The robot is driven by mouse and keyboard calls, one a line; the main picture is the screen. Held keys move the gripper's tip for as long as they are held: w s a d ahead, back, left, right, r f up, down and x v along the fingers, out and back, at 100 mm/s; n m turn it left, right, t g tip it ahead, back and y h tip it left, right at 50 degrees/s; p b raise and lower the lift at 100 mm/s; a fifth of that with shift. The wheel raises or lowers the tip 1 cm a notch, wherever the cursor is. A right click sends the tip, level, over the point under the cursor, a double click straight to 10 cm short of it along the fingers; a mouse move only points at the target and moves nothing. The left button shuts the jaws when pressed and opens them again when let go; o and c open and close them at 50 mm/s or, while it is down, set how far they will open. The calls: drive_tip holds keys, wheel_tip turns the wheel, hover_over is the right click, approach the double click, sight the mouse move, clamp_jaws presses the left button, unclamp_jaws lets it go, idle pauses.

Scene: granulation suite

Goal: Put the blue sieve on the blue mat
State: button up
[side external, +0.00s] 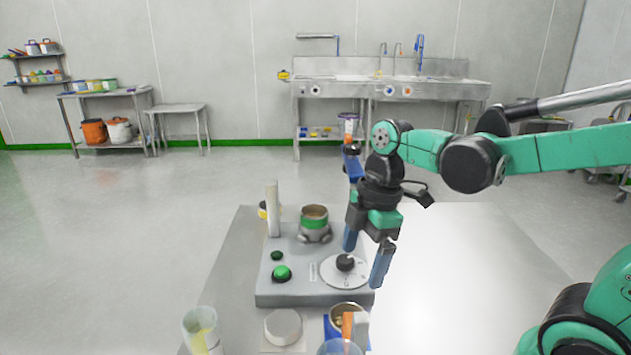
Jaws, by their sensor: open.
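My gripper (366,250) is open and empty, pointing down over the right side of the grey machine, near its dial. A blue mat (330,330) lies on the table's near side, mostly covered. A metal round vessel (347,312) with an orange-and-white item in front stands on or over it. I cannot clearly make out a blue sieve. A round metal sieve-like vessel with a green band (314,218) sits on the machine, left of my gripper.
The grey machine (300,290) has a column, green buttons and a black knob (345,263). A clear beaker (201,330) with yellow content, a round metal piece (283,326) and a bluish clear vessel (340,347) stand in front. The table's right side (450,270) is clear.

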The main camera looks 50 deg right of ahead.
drive_tip(key=m+t, duration=0.2)
drive_tip(key=m, duration=0.2)
drive_tip(key=m+t+h, duration=0.1)
drive_tip(key=m+t, duration=0.1)
drive_tip(key=m, duration=0.2)
drive_tip(key=w+a+r+m+t, duration=0.1)
drive_tip(key=m+t, duration=0.1)
drive_tip(key=m, duration=0.3)
drive_tip(key=shift+h, duration=0.3)
